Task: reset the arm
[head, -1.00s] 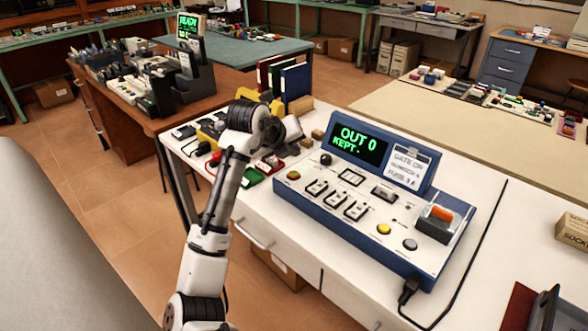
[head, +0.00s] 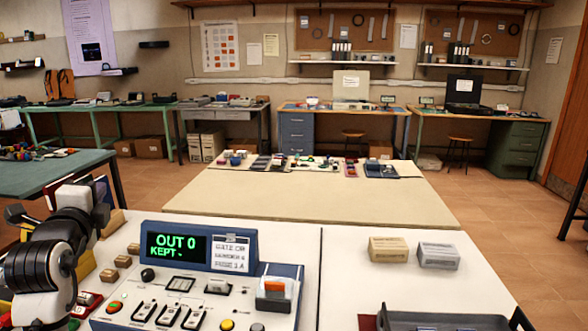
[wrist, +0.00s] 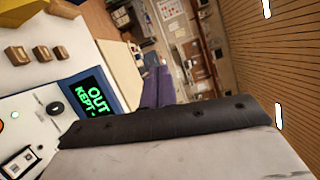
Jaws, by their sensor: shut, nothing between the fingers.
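My arm (head: 42,270) shows at the lower left of the head view, folded up beside the console, with white and black links. My gripper (wrist: 190,125) fills the lower part of the wrist view as a dark bar with a pale grey body behind it. It is shut and empty, raised above the bench; its fingertips are not clearly seen. The blue and white console (head: 190,300) stands right of my arm. Its display (head: 178,247) reads "OUT 0" and "KEPT -" in green. The display also shows in the wrist view (wrist: 92,98).
Small tan blocks (head: 123,261) lie between my arm and the console. Two small boxes (head: 388,250) and a dark tray (head: 440,320) are on the bench at right. The beige table (head: 310,200) behind has a wide clear top. The bench between console and boxes is bare.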

